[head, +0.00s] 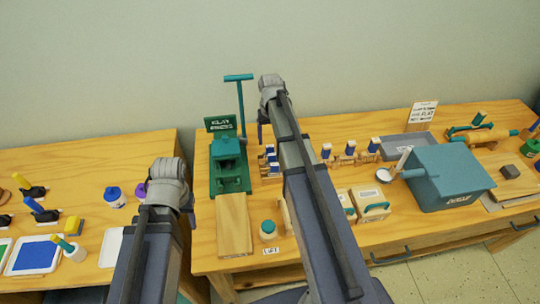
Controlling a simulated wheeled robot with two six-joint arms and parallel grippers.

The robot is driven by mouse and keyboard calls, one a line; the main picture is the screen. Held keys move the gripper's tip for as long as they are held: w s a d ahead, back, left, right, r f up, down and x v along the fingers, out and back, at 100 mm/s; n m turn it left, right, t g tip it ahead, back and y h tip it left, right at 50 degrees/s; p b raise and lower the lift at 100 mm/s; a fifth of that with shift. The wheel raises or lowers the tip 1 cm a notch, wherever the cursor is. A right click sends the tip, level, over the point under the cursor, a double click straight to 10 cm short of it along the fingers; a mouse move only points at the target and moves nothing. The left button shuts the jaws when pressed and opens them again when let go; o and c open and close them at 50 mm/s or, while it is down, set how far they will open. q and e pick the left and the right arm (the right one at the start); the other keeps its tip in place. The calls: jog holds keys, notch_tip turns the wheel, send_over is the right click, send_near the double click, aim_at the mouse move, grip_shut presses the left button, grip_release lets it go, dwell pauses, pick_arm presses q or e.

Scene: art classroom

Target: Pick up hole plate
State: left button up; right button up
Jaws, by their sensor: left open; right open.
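I cannot pick out the hole plate with certainty at this size. A small wooden rack (270,176) with several blue and white pieces stands just right of the green clay press (228,172), partly hidden by my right arm. My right gripper (262,128) is above the table behind this rack, near the wall, mostly hidden by its own wrist; it is open and I see nothing in it. My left gripper (188,208) is low at the gap between the two tables, left of the press board; it is open and seems empty.
A wooden board (234,226) lies before the press, with a green-lidded jar (268,231) beside it. A teal box (446,178), small cases (370,206) and a grey tray (407,146) fill the right. The left table (95,160) holds paint trays and stamps.

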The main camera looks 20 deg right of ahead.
aim_at(270, 146)
pick_arm(q)
notch_tip(270, 146, down, 5)
jog(key=b, duration=0.5)
jog(key=shift+f, duration=0.1)
pick_arm(e)
notch_tip(270, 146, down, 5)
jog(key=shift+w+f, duration=0.1)
jog(key=shift+c, duration=0.2)
grip_shut()
